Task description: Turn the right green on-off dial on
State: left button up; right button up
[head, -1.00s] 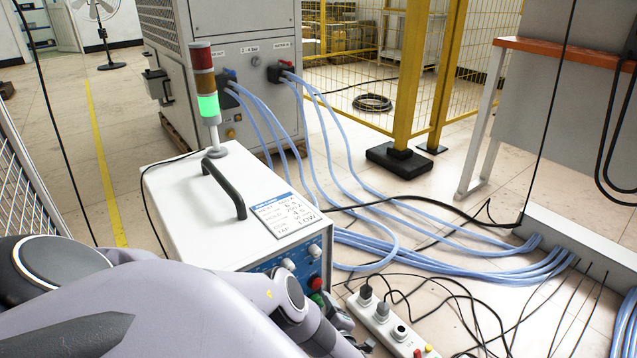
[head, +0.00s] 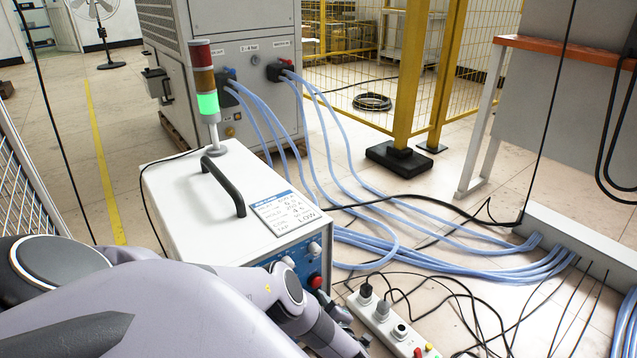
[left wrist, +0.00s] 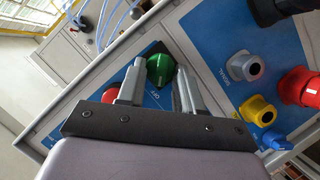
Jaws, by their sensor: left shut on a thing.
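The green dial (left wrist: 160,68) sits on a dark plate on the blue front panel (left wrist: 215,50) of the white heater box, near printed "OFF" lettering. My left gripper (left wrist: 157,82) is shut on the dial, with one finger on each side of it. In the head view the left forearm covers most of the panel, and the fingers and the green dial are hidden there. I cannot read the dial's exact setting. Only one green dial shows. My right gripper is not in view.
A red knob (left wrist: 111,93) sits beside the left finger. Grey, yellow and red connectors (left wrist: 300,86) protrude on the panel's other side. The box (head: 180,200) has a black handle (head: 225,188). A power strip (head: 385,325) and blue hoses (head: 450,260) lie on the floor.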

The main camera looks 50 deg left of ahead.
pick_arm(q)
jog(key=shift+w+d+r+m+g, duration=0.15)
jog(key=shift+m+g, duration=0.55)
jog(key=shift+m, duration=0.4)
jog(key=shift+w+a+m+g, duration=0.15)
jog(key=shift+m+g, duration=0.55)
jog(key=shift+m, duration=0.4)
jog(key=shift+d, duration=0.1)
jog(key=o, duration=1)
jog(key=shift+o, duration=0.2)
jog(key=p+v, duration=0.2)
jog(key=v, duration=0.5)
jog(key=shift+p, duration=0.35)
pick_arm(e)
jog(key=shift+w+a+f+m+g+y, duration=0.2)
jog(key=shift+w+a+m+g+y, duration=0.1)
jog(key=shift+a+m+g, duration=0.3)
pick_arm(q)
jog(key=shift+r, duration=0.1)
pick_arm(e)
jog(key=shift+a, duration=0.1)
